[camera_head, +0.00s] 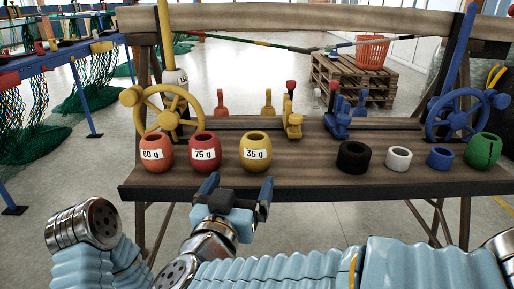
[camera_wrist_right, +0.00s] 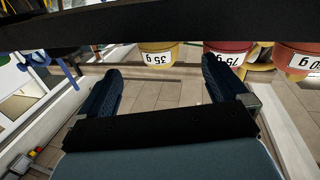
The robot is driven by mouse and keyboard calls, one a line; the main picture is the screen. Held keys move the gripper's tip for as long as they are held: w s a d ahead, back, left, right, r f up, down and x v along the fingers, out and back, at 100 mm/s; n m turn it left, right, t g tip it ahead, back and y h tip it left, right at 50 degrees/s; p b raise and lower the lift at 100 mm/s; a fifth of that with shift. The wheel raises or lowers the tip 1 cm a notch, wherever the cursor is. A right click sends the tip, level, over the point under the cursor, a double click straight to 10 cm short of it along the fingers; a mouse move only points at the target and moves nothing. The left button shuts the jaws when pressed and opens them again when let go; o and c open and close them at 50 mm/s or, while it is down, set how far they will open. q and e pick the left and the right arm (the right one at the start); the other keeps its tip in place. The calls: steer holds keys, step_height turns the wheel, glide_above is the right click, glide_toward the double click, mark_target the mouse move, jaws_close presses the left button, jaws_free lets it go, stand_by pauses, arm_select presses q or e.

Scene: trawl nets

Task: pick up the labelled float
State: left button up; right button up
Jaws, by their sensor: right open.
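Three labelled floats stand in a row at the bench's left: an orange one (camera_head: 156,165) marked 60 g, a red one (camera_head: 205,166) marked 75 g and a yellow one (camera_head: 255,165) marked 35 g. My right gripper (camera_head: 238,187) is open and empty just in front of the bench edge, near the red and yellow floats, touching neither. In the right wrist view the gripper (camera_wrist_right: 163,70) shows spread fingers; the yellow (camera_wrist_right: 158,60), red (camera_wrist_right: 230,59) and orange (camera_wrist_right: 296,64) floats appear upside down beyond them, partly cut off. My left gripper is not in view.
The wooden bench (camera_head: 300,182) also holds a black ring (camera_head: 353,158), a white ring (camera_head: 398,158), a blue ring (camera_head: 440,158) and a green float (camera_head: 483,150). A yellow handwheel (camera_head: 171,127) and a blue handwheel (camera_head: 459,131) stand behind. The bench middle is clear.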

mark_target(252, 147)
steer(key=x, duration=1.2)
steer(key=shift+s+d+r, duration=0.1)
steer(key=shift+d, duration=0.05)
steer(key=c, duration=1.1)
steer(key=shift+r, duration=0.1)
steer(key=shift+r, duration=0.25)
step_height(252, 147, up, 2)
steer(key=shift+r+p, duration=0.1)
steer(key=shift+p, duration=0.3)
steer(key=s+r, duration=0.3)
steer(key=s, duration=0.1)
steer(key=s+r+p, duration=0.1)
steer(key=s+r, duration=0.2)
steer(key=s, duration=0.2)
steer(key=s+r, duration=0.4)
steer(key=s, duration=0.1)
steer(key=shift+p, duration=0.35)
